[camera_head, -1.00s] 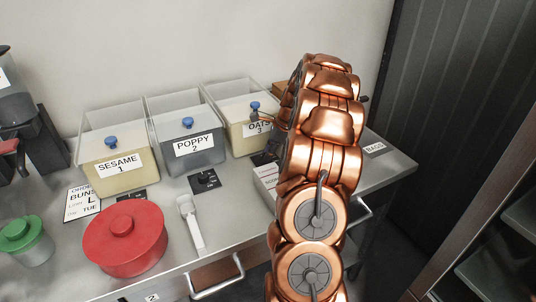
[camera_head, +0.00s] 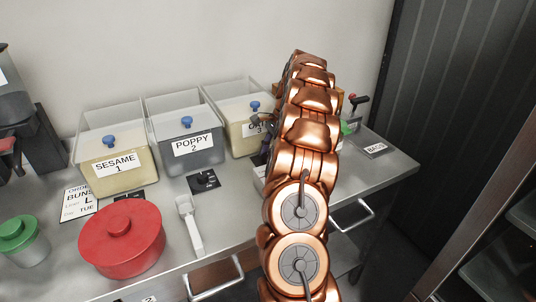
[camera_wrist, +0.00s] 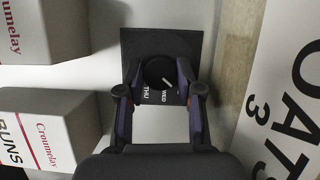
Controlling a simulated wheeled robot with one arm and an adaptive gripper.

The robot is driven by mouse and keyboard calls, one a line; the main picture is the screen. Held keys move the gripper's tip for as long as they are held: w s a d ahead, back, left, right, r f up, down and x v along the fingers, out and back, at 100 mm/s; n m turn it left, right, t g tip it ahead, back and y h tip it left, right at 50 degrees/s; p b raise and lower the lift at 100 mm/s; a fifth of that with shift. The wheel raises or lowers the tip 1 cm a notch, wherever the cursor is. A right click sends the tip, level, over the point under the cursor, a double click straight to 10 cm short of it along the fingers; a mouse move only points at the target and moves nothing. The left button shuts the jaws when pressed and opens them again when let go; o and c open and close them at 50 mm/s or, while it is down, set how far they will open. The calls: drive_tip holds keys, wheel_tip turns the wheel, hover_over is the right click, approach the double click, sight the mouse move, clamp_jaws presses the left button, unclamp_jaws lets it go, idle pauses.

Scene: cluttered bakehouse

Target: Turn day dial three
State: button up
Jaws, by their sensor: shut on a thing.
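Day dial three (camera_wrist: 158,72) is a round black knob on a dark square plate (camera_wrist: 190,45), seen in the wrist view. White labels THU and WED sit on the plate beside the knob, and a short white mark shows on the knob on the WED side. My gripper (camera_wrist: 158,78) has one finger on each side of the knob and is shut on it. The OATS 3 bin (camera_wrist: 285,100) stands to the right in the wrist view; it also shows in the head view (camera_head: 241,140), partly behind my arm. My arm hides the dial in the head view.
White printed boxes (camera_wrist: 45,130) stand close on the left in the wrist view. In the head view are the POPPY 2 bin (camera_head: 190,158), its dial (camera_head: 203,181), the SESAME 1 bin (camera_head: 118,180), a white scoop (camera_head: 190,225) and a red lidded pot (camera_head: 122,240).

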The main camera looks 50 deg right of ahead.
idle(0.4)
drive_tip(key=o, duration=1.2)
drive_tip(key=shift+c, duration=0.2)
drive_tip(key=shift+d+r, duration=0.1)
drive_tip(key=shift+v, duration=3.2)
drive_tip(key=shift+d+r, duration=0.15)
drive_tip(key=shift+r, duration=0.2)
